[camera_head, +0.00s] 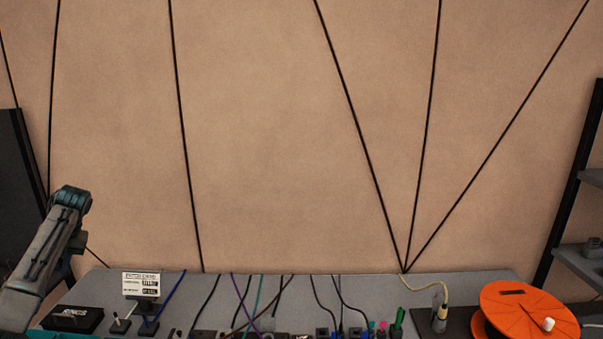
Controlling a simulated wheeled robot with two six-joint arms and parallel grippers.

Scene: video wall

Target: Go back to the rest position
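My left arm (48,245) comes in from the lower left and rises to a teal joint (70,197) above the left end of the grey table (330,290). A dark part (78,241) of the arm hangs behind it. I cannot make out the fingers of my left gripper, so its opening is unclear. No held thing shows. My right arm and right gripper do not show in the head view.
On the table are a black box (72,319), a small white sign (141,285), several cables and plugs along the front, and an orange reel (528,312) at right. Dark frames stand at both sides. Black cables run up the tan wall (270,140).

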